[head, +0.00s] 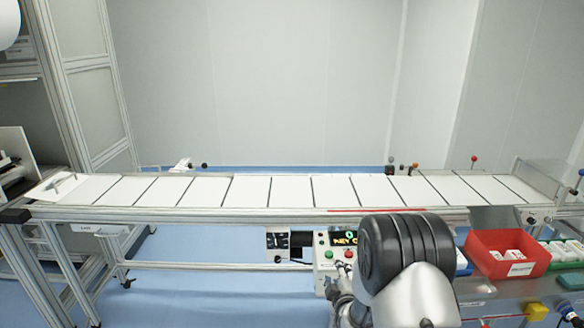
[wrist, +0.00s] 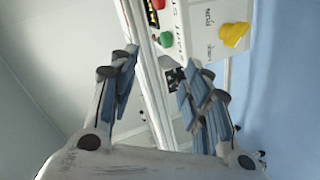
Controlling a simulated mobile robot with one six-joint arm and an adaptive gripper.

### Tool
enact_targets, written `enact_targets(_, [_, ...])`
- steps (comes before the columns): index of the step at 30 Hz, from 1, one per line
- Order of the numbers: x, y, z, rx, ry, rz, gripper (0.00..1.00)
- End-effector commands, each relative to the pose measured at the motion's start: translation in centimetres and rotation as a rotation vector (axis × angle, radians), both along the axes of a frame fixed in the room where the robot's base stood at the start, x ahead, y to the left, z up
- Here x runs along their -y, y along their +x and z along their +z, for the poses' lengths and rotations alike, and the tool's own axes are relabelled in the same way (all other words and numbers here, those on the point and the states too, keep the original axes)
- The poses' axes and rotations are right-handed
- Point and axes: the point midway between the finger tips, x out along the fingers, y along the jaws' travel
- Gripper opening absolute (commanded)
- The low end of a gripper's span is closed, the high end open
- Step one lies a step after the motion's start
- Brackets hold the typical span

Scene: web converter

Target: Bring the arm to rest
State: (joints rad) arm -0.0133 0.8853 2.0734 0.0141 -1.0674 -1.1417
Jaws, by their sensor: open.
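My arm shows in the head view at the lower right, with a dark rounded joint and a grey link in front of the conveyor's near edge. My gripper (wrist: 158,85) shows in the wrist view with its two blue-padded fingers spread apart. Nothing is between the fingers. Beyond the fingertips in the wrist view is a control panel (wrist: 205,30) with a green button (wrist: 164,39), a red button and a yellow knob (wrist: 234,35). The same panel (head: 325,256) with a lit display shows in the head view, partly hidden behind my arm.
A long conveyor (head: 250,191) with white sheets runs across the head view. A red bin (head: 507,254) with white packs stands right of my arm, beside a green bin (head: 567,254). A metal frame (head: 60,85) stands at left. Blue floor (head: 190,285) is open in front of the conveyor.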

Motion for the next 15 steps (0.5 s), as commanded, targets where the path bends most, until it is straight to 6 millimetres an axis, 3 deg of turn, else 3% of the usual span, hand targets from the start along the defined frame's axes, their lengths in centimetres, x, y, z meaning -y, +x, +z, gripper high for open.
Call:
enact_targets(1, [0.0, 0.0, 2.6, -0.023, 0.045, -0.015, 0.44])
enact_targets(8, [0.1, -3.9, 10.4, -0.2, 0.265, -0.116, 0.44])
enact_targets(15, [0.3, -12.1, 17.0, -0.377, 0.474, -0.263, 0.44])
